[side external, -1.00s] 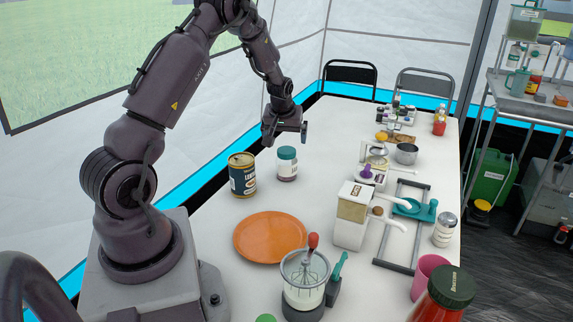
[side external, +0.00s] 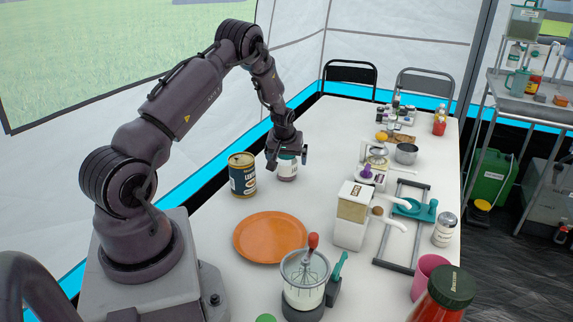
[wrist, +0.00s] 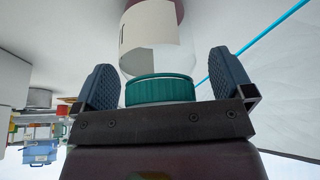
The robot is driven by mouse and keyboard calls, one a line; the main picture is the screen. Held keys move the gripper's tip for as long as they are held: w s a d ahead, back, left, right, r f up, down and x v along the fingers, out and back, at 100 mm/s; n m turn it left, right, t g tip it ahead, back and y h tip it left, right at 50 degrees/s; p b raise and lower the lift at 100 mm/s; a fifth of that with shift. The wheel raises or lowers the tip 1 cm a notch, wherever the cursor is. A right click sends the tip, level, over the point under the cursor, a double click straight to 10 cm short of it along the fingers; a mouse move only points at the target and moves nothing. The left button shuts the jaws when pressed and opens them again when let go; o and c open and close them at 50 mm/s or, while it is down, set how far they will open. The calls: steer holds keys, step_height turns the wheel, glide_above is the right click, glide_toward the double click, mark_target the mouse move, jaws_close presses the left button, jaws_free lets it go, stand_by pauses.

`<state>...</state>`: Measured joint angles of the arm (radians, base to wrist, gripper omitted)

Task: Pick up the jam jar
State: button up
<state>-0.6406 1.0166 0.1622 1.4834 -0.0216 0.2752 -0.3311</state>
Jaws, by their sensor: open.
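The jam jar (side external: 287,173) has a teal lid, a pale label and a dark reddish band, and stands on the white table. In the wrist view its ribbed lid (wrist: 160,90) and clear body lie between my fingers. In the wrist view my gripper (wrist: 160,65) is open, with a gap between each finger and the jar.
A dark labelled can (side external: 242,178) stands close to the left of the jar. An orange plate (side external: 270,237) lies in front. A white dispenser box (side external: 350,222) stands to the right. The table (side external: 322,125) behind the jar is clear.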

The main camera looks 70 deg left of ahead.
steer(key=c, duration=1.2)
steer(key=shift+r, duration=0.1)
steer(key=shift+c, duration=0.2)
